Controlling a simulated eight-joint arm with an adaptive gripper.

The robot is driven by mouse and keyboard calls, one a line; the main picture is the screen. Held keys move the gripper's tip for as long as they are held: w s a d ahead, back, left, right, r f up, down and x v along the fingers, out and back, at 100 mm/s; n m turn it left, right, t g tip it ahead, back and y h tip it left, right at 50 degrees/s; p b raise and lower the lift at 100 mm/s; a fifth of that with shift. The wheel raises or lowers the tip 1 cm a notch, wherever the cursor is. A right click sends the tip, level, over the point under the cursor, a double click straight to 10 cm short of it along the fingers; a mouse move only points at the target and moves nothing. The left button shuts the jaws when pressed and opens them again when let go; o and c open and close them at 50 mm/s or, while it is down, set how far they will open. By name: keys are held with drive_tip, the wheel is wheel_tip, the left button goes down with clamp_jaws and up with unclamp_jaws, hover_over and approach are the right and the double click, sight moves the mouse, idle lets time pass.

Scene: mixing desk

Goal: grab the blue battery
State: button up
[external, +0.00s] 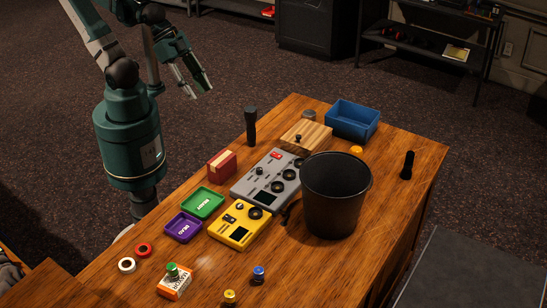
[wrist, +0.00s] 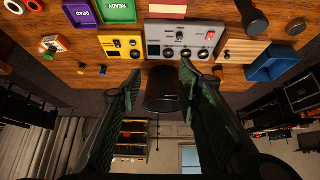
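The blue battery (external: 258,273) stands near the front edge of the wooden desk, with a yellow battery (external: 229,296) beside it to the lower left. In the wrist view, which shows the desk upside down, the blue battery (wrist: 105,71) is small, near the desk edge left of the fingers. My gripper (external: 199,90) is in the air beyond the far left side of the desk, well away from the blue battery. Its two fingers also show spread wide in the wrist view (wrist: 161,71), with nothing held between them.
A tall black bin (external: 336,200) stands right of the yellow device (external: 240,226) and grey mixer (external: 268,180). An orange-and-white box (external: 174,284) stands left of the batteries. Green (external: 203,203) and purple (external: 183,227) trays lie farther back. The desk around the blue battery is mostly clear.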

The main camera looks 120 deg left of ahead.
drive_tip(key=shift+o, duration=0.5)
drive_tip(key=shift+w, duration=0.1)
drive_tip(key=w+d+f+t+b, duration=0.1)
drive_tip(key=w+d+f+b, duration=0.15)
drive_tip(key=w, duration=0.65)
drive_tip(key=w+d+f+t+b, duration=0.2)
drive_tip(key=w+d+f, duration=0.2)
drive_tip(key=w, duration=0.4)
drive_tip(key=w+d+f+t+b, duration=0.1)
drive_tip(key=w+d+f+b, duration=0.15)
drive_tip(key=w, duration=0.65)
drive_tip(key=m+t+h+b, duration=0.2)
drive_tip(key=t+h+b, duration=0.1)
drive_tip(key=b, duration=0.2)
approach(255, 268)
drive_tip(key=shift+s+a, duration=0.3)
drive_tip(key=shift+a, duration=0.4)
drive_tip(key=shift+d+f, duration=0.45)
drive_tip(key=shift+d, duration=0.05)
drive_tip(key=shift+b+x, duration=0.45)
drive_tip(key=shift+x, duration=2.95)
